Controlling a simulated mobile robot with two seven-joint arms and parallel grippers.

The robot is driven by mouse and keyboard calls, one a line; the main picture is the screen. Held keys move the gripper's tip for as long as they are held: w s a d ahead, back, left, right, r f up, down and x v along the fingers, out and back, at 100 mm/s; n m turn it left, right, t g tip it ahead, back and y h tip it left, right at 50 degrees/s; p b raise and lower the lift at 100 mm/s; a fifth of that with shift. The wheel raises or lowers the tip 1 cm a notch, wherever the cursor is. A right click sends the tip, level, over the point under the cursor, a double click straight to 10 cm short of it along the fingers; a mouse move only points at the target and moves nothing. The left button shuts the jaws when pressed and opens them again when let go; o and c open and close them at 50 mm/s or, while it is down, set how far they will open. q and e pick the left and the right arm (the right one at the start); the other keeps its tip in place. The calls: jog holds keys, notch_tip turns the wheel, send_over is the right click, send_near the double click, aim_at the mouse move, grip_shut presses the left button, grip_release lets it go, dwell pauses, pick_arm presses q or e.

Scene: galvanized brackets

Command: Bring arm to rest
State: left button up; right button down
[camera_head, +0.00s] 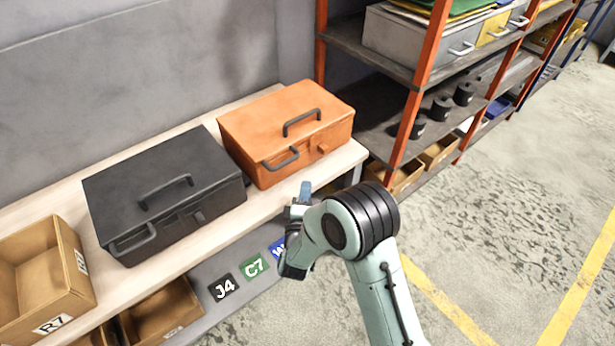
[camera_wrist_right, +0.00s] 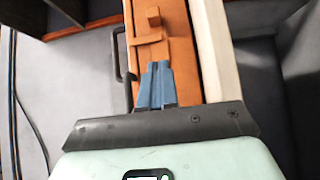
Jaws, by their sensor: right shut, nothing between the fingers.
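My right arm (camera_head: 375,270) comes in from the lower right in the head view and bends toward the bench. Its gripper (camera_head: 305,190) is at the bench's front edge, in front of the orange toolbox (camera_head: 280,115). In the right wrist view, the blue fingers (camera_wrist_right: 156,70) are together and hold nothing. The orange toolbox (camera_wrist_right: 150,35) lies beyond them there; I cannot tell the exact gap. The left gripper is not in view.
A dark toolbox (camera_head: 165,190) and a cardboard bin (camera_head: 75,268) stand on the pale bench (camera_head: 345,158). An orange-framed shelf rack (camera_head: 408,125) stands at the right. Open floor (camera_head: 500,200) with yellow lines lies right of my arm.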

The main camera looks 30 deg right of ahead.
jog(key=shift+v, duration=0.8)
jog(key=shift+a, duration=0.1)
jog(key=s+a+f+m+g+y+p, duration=0.35)
jog(key=s+f+y, duration=0.2)
jog(key=f, duration=0.55)
jog(key=s+a+f+m+g+y+p, duration=0.2)
jog(key=s+a+f+m+g+y, duration=0.3)
jog(key=f, duration=0.5)
pick_arm(q)
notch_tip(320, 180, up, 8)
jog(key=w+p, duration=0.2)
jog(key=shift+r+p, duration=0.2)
jog(key=shift+p, duration=0.2)
pick_arm(e)
jog(key=s+a+f+m+g+y, duration=0.1)
jog(key=s+a+m+g+y, duration=0.1)
jog(key=s, duration=0.7)
jog(key=s+a+f+m+g+y, duration=0.2)
jog(key=s+a+m+g, duration=0.1)
jog(key=s, duration=0.7)
jog(key=a+g, duration=0.1)
jog(key=a, duration=0.1)
jog(key=shift+a+y, duration=0.35)
jog(key=shift+a, duration=0.05)
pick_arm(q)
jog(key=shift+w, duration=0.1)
pick_arm(e)
jog(key=shift+m, duration=0.25)
